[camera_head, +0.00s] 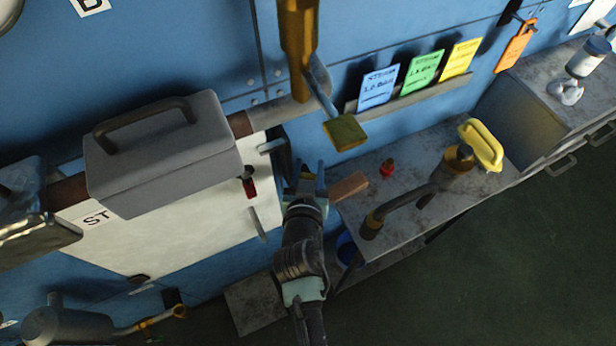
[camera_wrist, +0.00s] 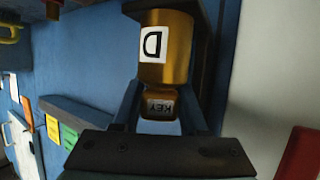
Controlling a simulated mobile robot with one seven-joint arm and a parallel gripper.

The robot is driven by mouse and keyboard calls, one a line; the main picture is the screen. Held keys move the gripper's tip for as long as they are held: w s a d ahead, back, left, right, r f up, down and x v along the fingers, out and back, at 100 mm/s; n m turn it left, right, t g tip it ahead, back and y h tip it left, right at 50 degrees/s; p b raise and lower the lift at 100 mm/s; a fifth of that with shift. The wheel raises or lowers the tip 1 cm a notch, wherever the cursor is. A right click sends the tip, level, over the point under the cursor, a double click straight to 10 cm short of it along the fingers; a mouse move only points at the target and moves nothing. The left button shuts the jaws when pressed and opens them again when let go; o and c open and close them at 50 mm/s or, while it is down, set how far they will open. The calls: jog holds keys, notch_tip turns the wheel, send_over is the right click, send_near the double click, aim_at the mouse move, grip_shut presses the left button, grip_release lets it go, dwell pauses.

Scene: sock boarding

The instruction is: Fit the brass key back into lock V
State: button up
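My gripper (camera_head: 308,184) is beside the right edge of the white panel, in front of the blue wall. In the wrist view my gripper (camera_wrist: 160,108) has a finger on each side of the small brass key (camera_wrist: 160,104), whose head reads KEY upside down. The fingers appear to touch it on both sides. Just beyond it is a larger brass cylinder (camera_wrist: 165,50) with a white tag that looks like a D. The key lines up with the cylinder, but I cannot tell whether it is inserted. No V mark is legible, so lock V cannot be identified.
A grey handled box (camera_head: 160,155) is left of my arm. A brass pipe with a yellow-green tag (camera_head: 345,132) hangs above my gripper. The grey bench (camera_head: 400,150) on the right holds a brown block (camera_head: 348,187), a red knob (camera_head: 387,168) and a yellow-handled tool (camera_head: 480,145).

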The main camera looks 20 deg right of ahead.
grip_shut()
jog(key=shift+r, duration=0.15)
